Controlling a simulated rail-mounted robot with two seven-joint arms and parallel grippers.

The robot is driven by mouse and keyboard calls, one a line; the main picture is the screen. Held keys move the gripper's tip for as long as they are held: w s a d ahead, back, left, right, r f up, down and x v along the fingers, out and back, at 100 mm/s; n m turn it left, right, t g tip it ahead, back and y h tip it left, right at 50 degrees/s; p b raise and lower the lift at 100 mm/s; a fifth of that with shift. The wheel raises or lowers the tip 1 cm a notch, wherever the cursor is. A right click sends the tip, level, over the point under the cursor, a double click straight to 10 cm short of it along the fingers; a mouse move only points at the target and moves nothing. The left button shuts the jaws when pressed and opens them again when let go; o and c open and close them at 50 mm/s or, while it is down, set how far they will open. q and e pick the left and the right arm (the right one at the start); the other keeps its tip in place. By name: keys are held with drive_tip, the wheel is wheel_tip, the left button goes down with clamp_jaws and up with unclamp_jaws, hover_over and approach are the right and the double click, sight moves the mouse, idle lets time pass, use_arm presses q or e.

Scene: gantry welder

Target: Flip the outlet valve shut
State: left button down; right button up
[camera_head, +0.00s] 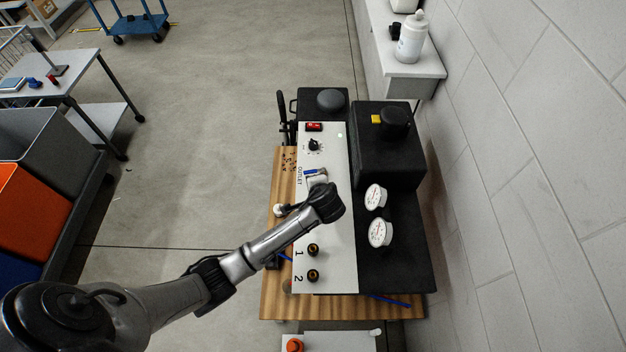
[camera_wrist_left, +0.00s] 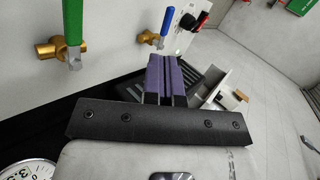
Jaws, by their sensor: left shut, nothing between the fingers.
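The control panel (camera_head: 330,258) is white and carries lettering that reads OUTLET (camera_head: 300,176). A small blue lever (camera_head: 312,171) shows beside that lettering, just past the end of my left arm. In the left wrist view a blue-handled valve (camera_wrist_left: 167,22) with a brass fitting stands beyond my fingers, apart from them. A green-handled valve (camera_wrist_left: 73,28) with a brass body is at the upper left. My left gripper (camera_wrist_left: 167,70) has purple fingers, shut together and empty. In the head view my arm hides the fingers. My right gripper is not in view.
Two round gauges (camera_head: 380,232) stand on the black housing (camera_head: 403,268) right of the panel. Knobs 1 and 2 (camera_head: 313,250) and a red switch (camera_head: 314,127) are on the panel. A wall shelf (camera_head: 415,72) holds a white bottle.

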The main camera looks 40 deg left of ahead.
sight(308, 172)
use_arm(q)
drive_tip(key=shift+m, duration=0.4)
drive_tip(key=b+x, duration=0.1)
drive_tip(key=x, duration=0.9)
drive_tip(key=shift+w, duration=0.1)
drive_tip(key=shift+a+r, duration=0.15)
drive_tip(key=shift+w+a+r+m+t+h+p, duration=0.1)
drive_tip(key=shift+w+a+m+t+h+p, duration=0.25)
drive_tip(key=shift+a+m+p, duration=0.35)
drive_tip(key=shift+s+f, duration=0.1)
drive_tip(key=shift+f, duration=0.35)
drive_tip(key=shift+d+p, duration=0.2)
drive_tip(key=shift+p, duration=0.15)
